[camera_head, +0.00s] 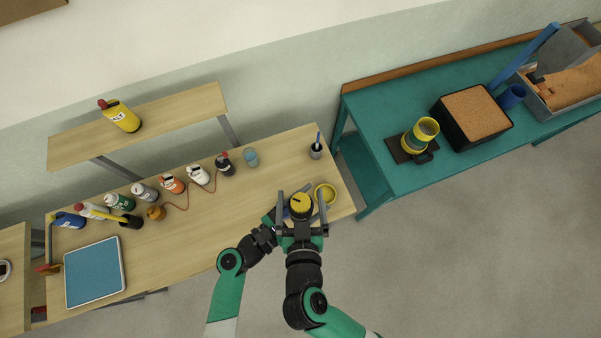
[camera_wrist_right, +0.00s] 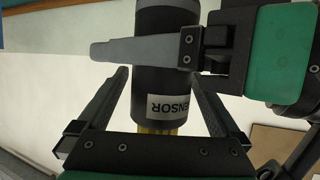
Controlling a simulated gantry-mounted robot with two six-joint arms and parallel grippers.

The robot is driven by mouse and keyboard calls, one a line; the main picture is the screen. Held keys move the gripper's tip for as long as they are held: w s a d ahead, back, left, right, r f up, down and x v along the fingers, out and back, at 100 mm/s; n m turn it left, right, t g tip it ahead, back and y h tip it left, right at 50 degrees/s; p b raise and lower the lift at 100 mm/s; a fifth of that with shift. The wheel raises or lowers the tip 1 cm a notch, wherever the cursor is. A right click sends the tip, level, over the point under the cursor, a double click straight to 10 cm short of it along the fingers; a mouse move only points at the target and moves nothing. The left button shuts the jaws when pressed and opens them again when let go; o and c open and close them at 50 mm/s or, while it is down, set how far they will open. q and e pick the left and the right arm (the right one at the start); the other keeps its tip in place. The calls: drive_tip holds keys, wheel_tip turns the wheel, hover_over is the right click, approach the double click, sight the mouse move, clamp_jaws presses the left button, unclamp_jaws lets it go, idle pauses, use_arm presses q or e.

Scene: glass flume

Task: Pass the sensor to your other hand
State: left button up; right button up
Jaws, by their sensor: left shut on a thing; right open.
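The sensor is a dark cylinder with a white "SENSOR" label in the right wrist view (camera_wrist_right: 165,97), with yellow at its lower end. In the head view its round yellow end (camera_head: 300,203) faces up. My left gripper (camera_head: 283,214) is shut on the sensor from the left; in the wrist view its grey finger crosses the sensor's upper part. My right gripper (camera_head: 303,216) is open, its fingers (camera_wrist_right: 159,78) on either side of the sensor, with a visible gap on the left side. The far side of the sensor is hidden.
Below is the wooden bench (camera_head: 190,225) with several bottles, a blue-topped tray (camera_head: 94,272), a glass (camera_head: 251,158) and a yellow bowl (camera_head: 325,193) close beside the grippers. A teal table (camera_head: 380,120) with a black box (camera_head: 472,112) stands to the right.

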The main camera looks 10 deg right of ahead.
drive_tip(key=shift+x, duration=0.75)
drive_tip(key=c, duration=1.4)
use_arm(q)
drive_tip(key=o, duration=1.5)
use_arm(e)
drive_tip(key=shift+c, duration=0.4)
